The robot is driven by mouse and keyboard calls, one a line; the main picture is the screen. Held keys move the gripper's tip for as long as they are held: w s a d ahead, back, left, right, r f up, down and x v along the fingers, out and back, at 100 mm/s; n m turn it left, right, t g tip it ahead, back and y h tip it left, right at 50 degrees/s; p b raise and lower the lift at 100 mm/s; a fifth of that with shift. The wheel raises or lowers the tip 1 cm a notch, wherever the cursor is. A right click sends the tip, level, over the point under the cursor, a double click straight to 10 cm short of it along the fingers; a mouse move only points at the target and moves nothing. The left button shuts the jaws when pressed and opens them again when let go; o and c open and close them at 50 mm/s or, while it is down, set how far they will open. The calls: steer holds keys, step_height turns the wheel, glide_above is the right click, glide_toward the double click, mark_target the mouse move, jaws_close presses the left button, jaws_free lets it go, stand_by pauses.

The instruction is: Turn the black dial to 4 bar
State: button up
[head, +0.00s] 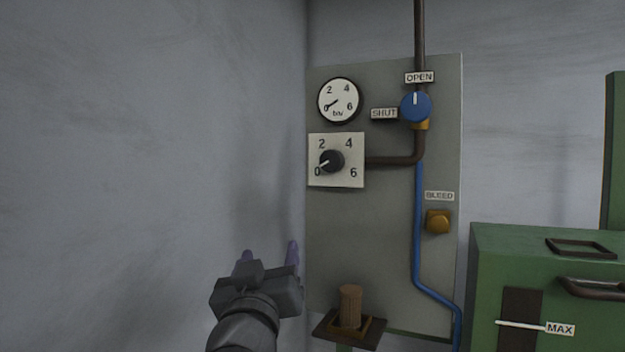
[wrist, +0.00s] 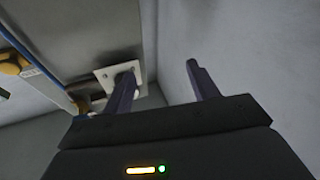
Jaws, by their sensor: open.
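The black dial (head: 331,160) sits on a white scale plate (head: 354,177) marked 0, 2, 4 and 6. Its white pointer line is at 0. The round bar gauge (head: 339,101) above it also has its needle at 0. My gripper (head: 270,252) is open and empty, below and to the left of the dial, in front of the wall. In the wrist view the open fingers of my gripper (wrist: 157,75) point up, and the white plate (wrist: 104,76) shows partly behind the left finger. The dial is largely hidden there.
A blue valve knob (head: 416,107) has its white mark up at OPEN. A green machine (head: 540,270) stands right; a bare wall (head: 150,150) is left.

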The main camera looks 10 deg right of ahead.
mark_target(329, 162)
steer(key=s+d+r+m+g+h, duration=0.1)
steer(key=s+r+m+g+h, duration=0.1)
steer(key=s+r+m+h, duration=0.2)
step_height(329, 162, up, 3)
steer(key=s+h, duration=0.3)
steer(key=shift+d+r+m+p, duration=0.2)
steer(key=shift+d+m+p, duration=0.15)
steer(key=shift+m, duration=0.05)
steer(key=p+x, duration=0.8)
steer(key=x, duration=0.8)
steer(key=shift+w+d+r, duration=0.2)
steer(key=shift+d+r, duration=0.05)
steer(key=shift+r, duration=0.05)
steer(key=shift+w+d, duration=0.2)
steer(key=shift+w, duration=0.2)
steer(key=shift+s, duration=0.1)
steer(key=c, duration=1)
